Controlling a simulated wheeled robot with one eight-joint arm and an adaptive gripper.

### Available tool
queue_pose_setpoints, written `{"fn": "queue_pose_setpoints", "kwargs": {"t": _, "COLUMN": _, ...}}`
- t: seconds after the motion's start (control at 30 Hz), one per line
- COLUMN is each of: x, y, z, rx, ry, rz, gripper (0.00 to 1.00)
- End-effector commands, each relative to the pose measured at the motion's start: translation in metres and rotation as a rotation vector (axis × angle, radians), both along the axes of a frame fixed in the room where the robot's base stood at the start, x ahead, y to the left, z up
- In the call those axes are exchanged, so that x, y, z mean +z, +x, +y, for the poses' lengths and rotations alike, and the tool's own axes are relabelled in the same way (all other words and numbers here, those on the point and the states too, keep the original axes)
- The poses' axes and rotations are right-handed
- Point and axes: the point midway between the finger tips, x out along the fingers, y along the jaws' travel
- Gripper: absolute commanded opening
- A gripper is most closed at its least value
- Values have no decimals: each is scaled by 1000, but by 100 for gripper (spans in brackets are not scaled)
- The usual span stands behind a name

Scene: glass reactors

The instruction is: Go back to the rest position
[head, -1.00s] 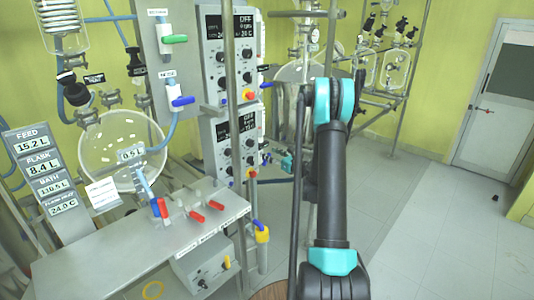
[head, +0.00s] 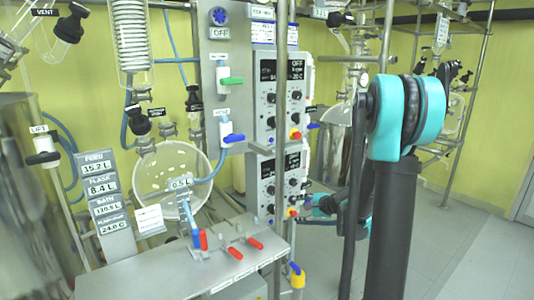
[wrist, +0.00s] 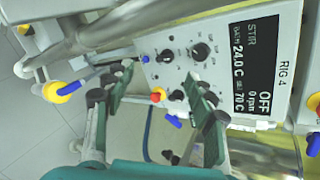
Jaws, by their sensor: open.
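My gripper (wrist: 157,105) is open in the wrist view, with its two dark green fingers apart and nothing held between them. Behind the fingers is a control box marked RIG 4 (wrist: 222,50), with black knobs, a red-and-yellow button and a display. In the head view my arm rises at the right, and a small teal part of my gripper (head: 325,204) shows left of it, close to the right side of the control boxes (head: 281,95). The fingertips are not clear there.
A round glass flask (head: 165,180) hangs behind a steel bench (head: 200,270) with red-handled valves. A readout sign (head: 105,195) stands left of it. Metal posts and more glassware (head: 455,100) stand behind my arm. Grey floor (head: 465,245) is clear at the right.

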Motion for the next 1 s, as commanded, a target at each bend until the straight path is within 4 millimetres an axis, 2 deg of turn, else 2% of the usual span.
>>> {"fn": "queue_pose_setpoints", "kwargs": {"t": 0.03, "x": 1, "y": -19, "z": 4, "rx": 47, "ry": -80, "rz": -13, "gripper": 55}}
{"fn": "queue_pose_setpoints", "kwargs": {"t": 0.27, "x": -10, "y": -103, "z": 5, "rx": 298, "ry": -475, "rz": -75, "gripper": 55}}
{"fn": "queue_pose_setpoints", "kwargs": {"t": 0.47, "x": -25, "y": -178, "z": -9, "rx": 545, "ry": -797, "rz": -112, "gripper": 55}}
{"fn": "queue_pose_setpoints", "kwargs": {"t": 0.6, "x": -37, "y": -228, "z": -27, "rx": 729, "ry": -1006, "rz": -125, "gripper": 55}}
{"fn": "queue_pose_setpoints", "kwargs": {"t": 0.7, "x": -45, "y": -258, "z": -40, "rx": 850, "ry": -1132, "rz": -127, "gripper": 55}}
{"fn": "queue_pose_setpoints", "kwargs": {"t": 0.8, "x": -51, "y": -280, "z": -52, "rx": 947, "ry": -1225, "rz": -127, "gripper": 55}}
{"fn": "queue_pose_setpoints", "kwargs": {"t": 1.0, "x": -57, "y": -299, "z": -64, "rx": 1040, "ry": -1309, "rz": -121, "gripper": 55}}
